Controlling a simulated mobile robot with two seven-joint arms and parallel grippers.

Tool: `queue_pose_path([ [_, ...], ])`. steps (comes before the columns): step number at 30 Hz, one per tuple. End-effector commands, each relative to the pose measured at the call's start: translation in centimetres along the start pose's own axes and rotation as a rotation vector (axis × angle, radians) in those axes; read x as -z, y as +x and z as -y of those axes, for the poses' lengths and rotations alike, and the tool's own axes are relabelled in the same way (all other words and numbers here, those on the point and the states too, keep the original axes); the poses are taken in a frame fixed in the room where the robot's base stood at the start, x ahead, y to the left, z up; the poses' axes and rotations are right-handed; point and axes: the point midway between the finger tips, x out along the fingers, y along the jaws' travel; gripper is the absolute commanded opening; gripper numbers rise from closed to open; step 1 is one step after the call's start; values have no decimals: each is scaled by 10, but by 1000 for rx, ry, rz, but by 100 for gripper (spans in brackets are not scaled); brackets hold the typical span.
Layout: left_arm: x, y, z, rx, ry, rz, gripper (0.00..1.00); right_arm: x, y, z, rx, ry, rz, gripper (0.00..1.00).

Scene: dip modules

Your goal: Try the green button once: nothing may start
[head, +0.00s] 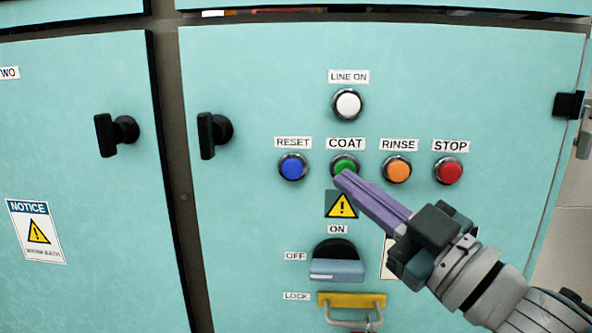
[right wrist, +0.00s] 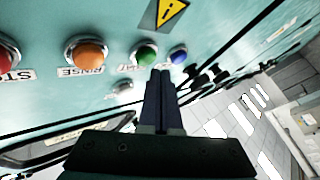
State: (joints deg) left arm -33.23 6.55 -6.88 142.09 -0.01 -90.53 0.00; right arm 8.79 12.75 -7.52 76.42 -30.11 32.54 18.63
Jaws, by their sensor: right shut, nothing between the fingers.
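The green button (head: 344,165) sits under the COAT label on the teal cabinet door (head: 250,80). It also shows in the right wrist view (right wrist: 146,54), just beyond the fingertips. My right gripper (head: 343,177) is shut and empty, its purple fingers pointing at the lower edge of the green button. The fingertips overlap the button's lower rim in the head view; I cannot tell whether they touch it. The white lamp (head: 348,104) under LINE ON looks pale and unlit. My left gripper is not in view.
A blue RESET button (head: 292,167) is left of the green one; an orange RINSE button (head: 397,170) and red STOP button (head: 448,170) are right. Below are a blue-grey switch handle (head: 337,269) at OFF and a yellow lock bracket (head: 351,300). Black door handles (head: 207,135) project at left.

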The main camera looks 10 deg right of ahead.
Motion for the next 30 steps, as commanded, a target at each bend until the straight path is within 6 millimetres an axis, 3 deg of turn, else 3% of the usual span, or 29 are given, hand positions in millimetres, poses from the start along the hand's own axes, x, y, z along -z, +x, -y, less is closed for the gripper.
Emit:
queue_pose_path([
  [30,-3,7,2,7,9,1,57,-7,8,-6,1,-1,1,0],
])
